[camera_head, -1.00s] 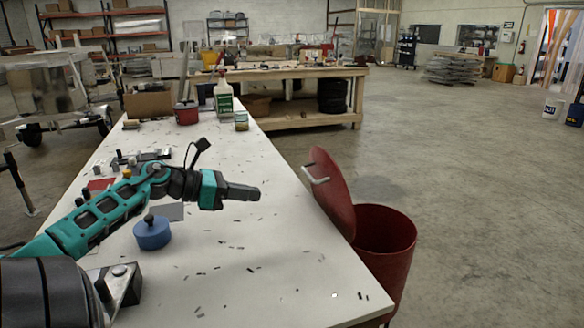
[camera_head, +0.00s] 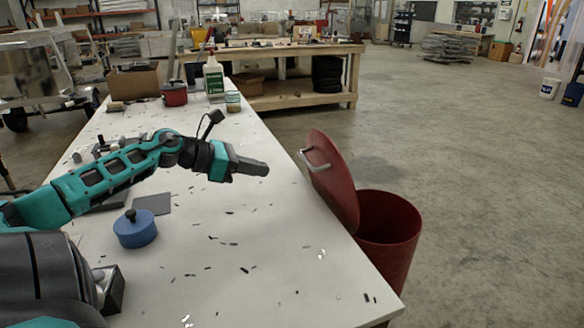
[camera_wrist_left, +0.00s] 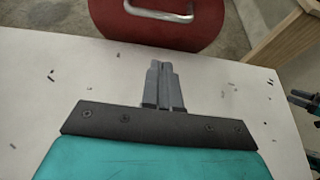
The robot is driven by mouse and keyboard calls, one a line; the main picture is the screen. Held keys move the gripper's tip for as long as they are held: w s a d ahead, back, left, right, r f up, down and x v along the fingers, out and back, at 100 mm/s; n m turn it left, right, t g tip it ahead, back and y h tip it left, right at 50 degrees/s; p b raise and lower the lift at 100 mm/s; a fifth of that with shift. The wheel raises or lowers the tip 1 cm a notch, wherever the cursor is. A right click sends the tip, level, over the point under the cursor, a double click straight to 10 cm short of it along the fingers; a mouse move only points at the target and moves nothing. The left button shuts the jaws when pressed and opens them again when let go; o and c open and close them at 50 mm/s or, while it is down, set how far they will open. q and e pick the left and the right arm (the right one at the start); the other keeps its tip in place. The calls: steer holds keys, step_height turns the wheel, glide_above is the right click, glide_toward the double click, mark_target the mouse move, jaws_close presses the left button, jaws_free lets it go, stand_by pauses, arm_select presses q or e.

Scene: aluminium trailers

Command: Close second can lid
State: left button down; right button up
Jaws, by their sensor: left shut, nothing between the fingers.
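A red can (camera_head: 390,232) stands on the floor by the right edge of the white table. Its round red lid (camera_head: 334,180) is tilted up, open, on the can's table side, with a pale handle (camera_head: 312,160) on its outer face. My left gripper (camera_head: 266,170) is shut and empty over the table, to the left of the lid and apart from it. In the left wrist view the shut fingers (camera_wrist_left: 160,72) point toward the red lid (camera_wrist_left: 168,32) and its handle (camera_wrist_left: 158,12).
The white table (camera_head: 240,270) carries scattered dark bits, a blue round pot (camera_head: 135,229), a red pot (camera_head: 174,94) and a white-green bottle (camera_head: 214,78). A wooden workbench (camera_head: 300,97) stands behind. The floor right of the can is clear.

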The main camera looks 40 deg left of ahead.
arm_select(q)
steer(key=b+x, duration=0.1)
steer(key=x, duration=0.4)
steer(key=shift+w+b, duration=0.2)
steer(key=shift+b, duration=0.15)
steer(key=shift+w+d+r, duration=0.2)
steer(key=shift+w+r, duration=0.05)
steer(key=shift+w+d+r, duration=0.25)
steer(key=shift+w+d, duration=0.1)
steer(key=shift+w, duration=0.25)
steer(key=shift+w+d+r, duration=0.25)
steer(key=shift+w+d, duration=0.1)
steer(key=shift+w, duration=0.3)
arm_select(e)
steer(key=shift+w+a, duration=0.45)
steer(key=shift+a, duration=0.05)
steer(key=shift+s+f, duration=0.2)
steer(key=shift+s, duration=0.1)
arm_select(q)
steer(key=shift+p, duration=0.3)
